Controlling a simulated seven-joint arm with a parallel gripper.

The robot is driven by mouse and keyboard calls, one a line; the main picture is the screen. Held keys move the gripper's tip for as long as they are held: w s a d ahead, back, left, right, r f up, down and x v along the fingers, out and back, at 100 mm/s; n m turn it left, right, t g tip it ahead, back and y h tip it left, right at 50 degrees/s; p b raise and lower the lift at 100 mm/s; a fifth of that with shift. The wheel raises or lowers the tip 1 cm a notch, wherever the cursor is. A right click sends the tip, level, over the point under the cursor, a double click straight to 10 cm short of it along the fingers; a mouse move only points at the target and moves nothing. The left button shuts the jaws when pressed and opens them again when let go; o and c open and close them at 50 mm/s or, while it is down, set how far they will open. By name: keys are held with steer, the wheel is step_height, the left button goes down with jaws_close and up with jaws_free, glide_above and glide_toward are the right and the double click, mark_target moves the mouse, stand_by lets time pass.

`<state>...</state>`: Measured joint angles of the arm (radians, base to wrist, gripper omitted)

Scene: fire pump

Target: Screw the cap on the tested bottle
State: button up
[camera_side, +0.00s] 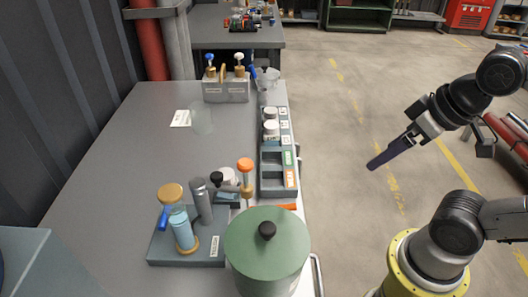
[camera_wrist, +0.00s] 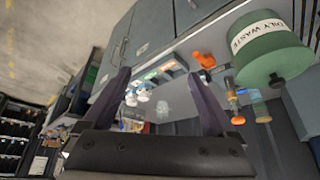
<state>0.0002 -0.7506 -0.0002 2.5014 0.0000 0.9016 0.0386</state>
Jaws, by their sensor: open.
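My gripper (camera_side: 372,167) is raised over the open floor, right of the workbench. Its two dark purple fingers are spread and empty in the wrist view (camera_wrist: 160,74). Two small white-topped bottles (camera_side: 271,127) stand in the back slots of a grey rack (camera_side: 263,180) at the bench's right edge. They also show between the fingers in the wrist view (camera_wrist: 141,90). The front slots look empty, beside green and orange labels. A small white container (camera_side: 229,175) with a dark part beside it is left of the rack. I cannot tell which bottle is the tested one, or pick out a loose cap.
A large green waste can (camera_side: 267,255) stands at the bench's front right. Left of it, a grey stand (camera_side: 188,248) holds a blue cylinder and a grey one. An orange-topped tool (camera_side: 245,170) stands near the rack. Clear glassware (camera_side: 201,120) sits mid-bench. The left bench top is mostly clear.

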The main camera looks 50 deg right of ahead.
steer(key=w+a+r+m+g, duration=0.1)
steer(key=w+a+r+m, duration=0.2)
steer(key=w+r+m, duration=0.4)
steer(key=w+a+r+m+g, duration=0.1)
steer(key=w+a+r+m, duration=0.1)
steer(key=w+r+m, duration=0.55)
steer(key=g, duration=0.4)
glide_above(225, 174)
step_height(225, 174, down, 14)
steer(key=shift+n, duration=0.25)
step_height(225, 174, down, 13)
steer(key=shift+f, duration=0.1)
